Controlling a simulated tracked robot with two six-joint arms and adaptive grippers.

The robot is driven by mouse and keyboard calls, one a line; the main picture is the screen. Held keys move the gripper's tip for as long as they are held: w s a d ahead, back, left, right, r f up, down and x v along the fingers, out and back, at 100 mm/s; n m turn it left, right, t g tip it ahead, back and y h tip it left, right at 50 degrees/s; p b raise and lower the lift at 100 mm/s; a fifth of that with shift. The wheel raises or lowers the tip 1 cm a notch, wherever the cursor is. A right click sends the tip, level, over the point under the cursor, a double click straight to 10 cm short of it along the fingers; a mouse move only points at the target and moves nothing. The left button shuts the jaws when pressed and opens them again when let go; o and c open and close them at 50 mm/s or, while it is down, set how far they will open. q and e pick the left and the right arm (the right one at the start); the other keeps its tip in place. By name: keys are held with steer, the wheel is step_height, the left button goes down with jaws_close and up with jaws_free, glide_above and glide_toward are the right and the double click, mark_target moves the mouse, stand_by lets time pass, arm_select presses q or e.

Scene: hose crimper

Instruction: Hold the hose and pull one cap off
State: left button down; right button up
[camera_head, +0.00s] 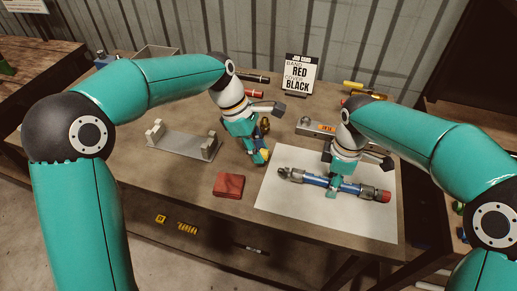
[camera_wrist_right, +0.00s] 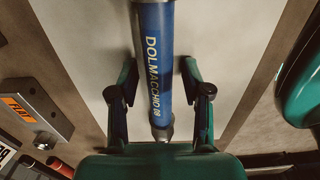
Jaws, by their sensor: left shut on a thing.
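A blue hose (camera_head: 316,180) with metal end fittings lies on a white sheet (camera_head: 280,205). A red cap (camera_head: 385,196) sits on its right end. Its left end fitting (camera_head: 284,173) shows dark metal and no red. My right gripper (camera_head: 334,190) is over the middle of the hose. In the right wrist view its fingers stand on both sides of the printed blue hose (camera_wrist_right: 158,60), open with small gaps. My left gripper (camera_head: 262,152) is left of the hose, apart from it, shut on a small yellow-orange thing (camera_head: 265,155) that I cannot identify clearly.
A red cloth (camera_head: 229,185) lies left of the sheet. A grey bracketed stand (camera_head: 183,143) is further left. A sign (camera_head: 300,74) reading band red, cover black stands at the back. A metal block with an orange label (camera_head: 322,128) is behind the hose.

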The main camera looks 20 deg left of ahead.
steer(key=shift+r, duration=0.1)
step_height(320, 180, up, 12)
steer(key=shift+f, duration=0.2)
stand_by(0.5)
